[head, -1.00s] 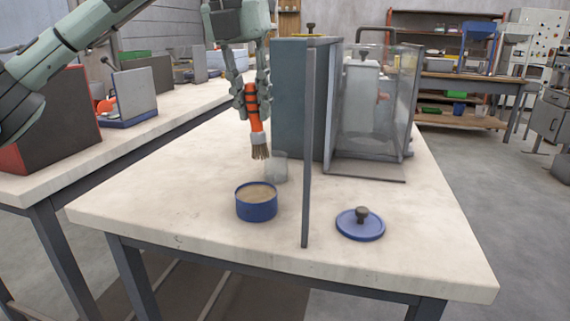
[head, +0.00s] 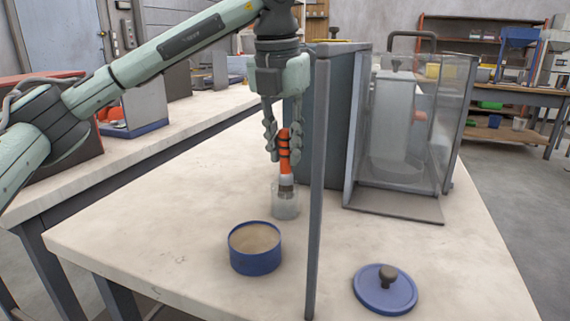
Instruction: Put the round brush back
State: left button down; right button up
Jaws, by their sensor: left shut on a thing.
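The round brush (head: 285,167) has an orange handle with black bands, a pale ferrule and dark bristles. My left gripper (head: 284,150) points down and is shut on its handle. The brush hangs upright with its bristle end inside a clear glass cup (head: 286,209) on the table. I cannot tell whether the bristles touch the cup's bottom. My right gripper is not in view.
A blue round tin (head: 255,262) with tan contents stands open in front of the cup. Its blue lid (head: 385,291) with a dark knob lies at the right. A grey post (head: 317,190) and a clear-walled machine (head: 402,130) stand close to the right of my gripper.

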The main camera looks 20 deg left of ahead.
aim_at(286, 172)
pick_arm(q)
notch_tip(286, 172, down, 3)
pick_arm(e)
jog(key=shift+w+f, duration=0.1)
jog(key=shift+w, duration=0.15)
pick_arm(q)
jog(key=c, duration=1.3)
grip_release()
jog(key=shift+c, duration=0.2)
jog(key=r, duration=0.3)
jog(key=s+r, duration=0.1)
jog(key=r, duration=0.6)
jog(key=shift+s+a+r+p, duration=0.1)
jog(key=shift+s+r+p, duration=0.2)
jog(key=shift+r, duration=0.1)
jog(key=shift+s+r, duration=0.15)
jog(key=shift+r, duration=0.4)
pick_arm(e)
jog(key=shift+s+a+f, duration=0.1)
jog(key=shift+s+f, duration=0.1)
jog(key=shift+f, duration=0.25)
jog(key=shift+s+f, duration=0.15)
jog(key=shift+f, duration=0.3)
